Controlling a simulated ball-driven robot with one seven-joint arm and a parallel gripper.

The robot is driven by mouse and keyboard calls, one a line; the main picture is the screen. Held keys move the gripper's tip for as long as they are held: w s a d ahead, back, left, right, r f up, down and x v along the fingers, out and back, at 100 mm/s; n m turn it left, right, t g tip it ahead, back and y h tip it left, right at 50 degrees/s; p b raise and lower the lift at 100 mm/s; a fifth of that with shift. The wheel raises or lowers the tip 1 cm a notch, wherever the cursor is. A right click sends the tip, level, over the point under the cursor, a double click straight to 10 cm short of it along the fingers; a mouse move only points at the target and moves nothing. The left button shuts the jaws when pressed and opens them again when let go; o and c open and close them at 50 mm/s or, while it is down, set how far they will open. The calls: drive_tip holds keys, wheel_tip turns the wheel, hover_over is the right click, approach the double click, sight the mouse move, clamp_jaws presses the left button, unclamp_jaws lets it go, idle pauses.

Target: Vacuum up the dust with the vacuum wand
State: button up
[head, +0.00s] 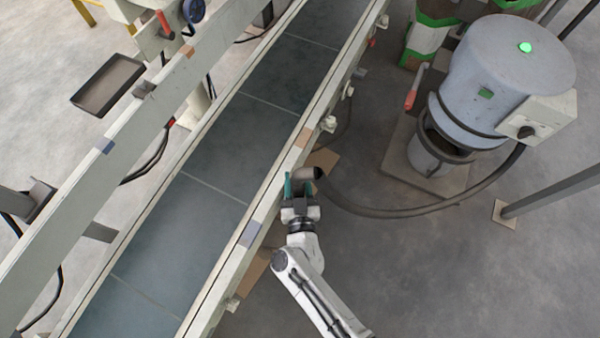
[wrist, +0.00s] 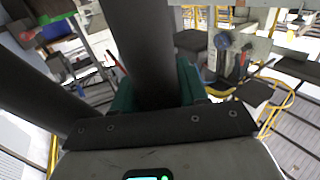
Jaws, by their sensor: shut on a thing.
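My gripper (head: 303,186) has teal fingers and is shut on the vacuum wand (head: 307,173), beside the conveyor's right side rail. In the wrist view the wand (wrist: 143,50) is a thick dark tube between the teal fingers. A dark hose (head: 440,209) curves from the wand over the floor to the blue-grey vacuum (head: 480,85) at the right. A green light (head: 525,47) glows on the vacuum's lid. I cannot make out distinct dust on the dark conveyor belt (head: 190,215). The wand's mouth is not clearly visible.
The conveyor's right rail (head: 245,240) lies between my gripper and the belt. A parallel beam (head: 100,165) runs along the left, with a dark tray (head: 107,85) beyond it. A metal leg (head: 550,195) stands at the right. Floor below the hose is open.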

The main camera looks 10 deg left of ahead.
drive_tip(key=s+a+p, duration=0.2)
drive_tip(key=s+a, duration=0.2)
drive_tip(key=s, duration=0.7)
idle(1.1)
drive_tip(key=shift+s+a+r, duration=0.1)
drive_tip(key=shift+s+a, duration=0.05)
drive_tip(key=d+r+p, duration=0.2)
drive_tip(key=d+p, duration=0.1)
drive_tip(key=d, duration=1.5)
idle(0.5)
drive_tip(key=shift+d+r, duration=0.1)
idle(0.9)
